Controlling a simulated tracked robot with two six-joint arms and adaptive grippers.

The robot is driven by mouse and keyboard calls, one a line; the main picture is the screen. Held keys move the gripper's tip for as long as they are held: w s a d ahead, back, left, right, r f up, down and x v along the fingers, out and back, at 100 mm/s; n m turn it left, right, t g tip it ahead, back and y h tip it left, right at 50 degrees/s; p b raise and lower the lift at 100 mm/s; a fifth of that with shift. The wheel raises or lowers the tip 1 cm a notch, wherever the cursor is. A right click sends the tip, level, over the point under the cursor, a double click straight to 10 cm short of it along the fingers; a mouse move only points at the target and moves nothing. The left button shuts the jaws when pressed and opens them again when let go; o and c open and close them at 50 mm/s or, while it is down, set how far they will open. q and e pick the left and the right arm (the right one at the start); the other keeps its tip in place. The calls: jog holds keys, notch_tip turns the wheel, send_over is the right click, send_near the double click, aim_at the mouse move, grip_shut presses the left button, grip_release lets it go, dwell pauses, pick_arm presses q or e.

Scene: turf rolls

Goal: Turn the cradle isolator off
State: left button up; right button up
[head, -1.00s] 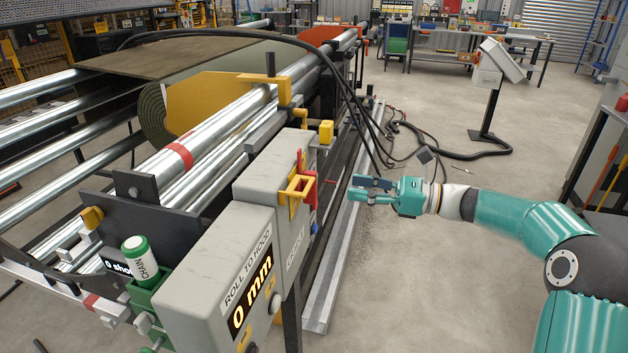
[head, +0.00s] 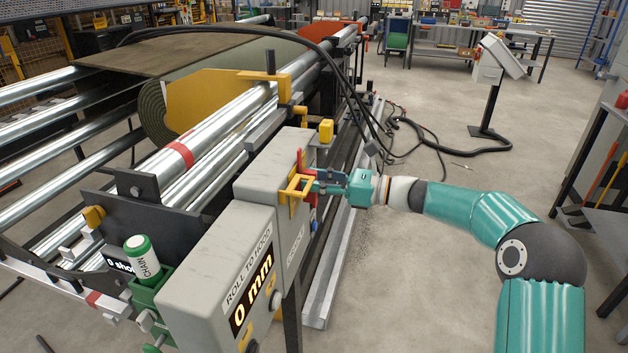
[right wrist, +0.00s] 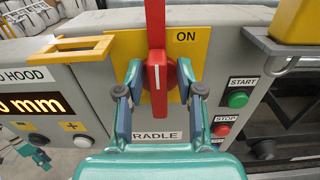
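The cradle isolator is a red lever (right wrist: 156,70) on a yellow plate (right wrist: 190,45), on a grey box partly labelled "RADLE". In the right wrist view the lever stands upright, with a white mark on its hub and "ON" beside it at the upper right. My right gripper (right wrist: 159,82) is open, with one finger on each side of the red hub and small gaps showing. In the head view the right gripper (head: 322,183) is at the box's right face and hides part of the lever. My left gripper is not seen.
A yellow bracket (head: 296,188) sticks out beside the isolator. A green START button (right wrist: 237,99) and red STOP button (right wrist: 222,130) sit to its right. The "ROLL TO HOOD" display (head: 250,292) reads 0 mm. Open floor lies to the right of the machine.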

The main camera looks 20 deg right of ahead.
grip_shut()
jog(key=shift+a, duration=0.1)
jog(key=shift+s+a+f+n+b, duration=0.15)
jog(key=shift+s+f+n+b, duration=0.15)
jog(key=shift+n+b, duration=2.9)
jog(key=shift+s+a+f+n+b, duration=0.2)
jog(key=shift+f+n+b, duration=0.25)
jog(key=shift+n+b, duration=2.7)
jog(key=shift+s+a+f+n+b, duration=0.1)
jog(key=shift+s+f+n+b, duration=0.25)
jog(key=shift+n+b, duration=2.8)
jog(key=shift+m+b, duration=0.4)
jog(key=shift+b, duration=0.1)
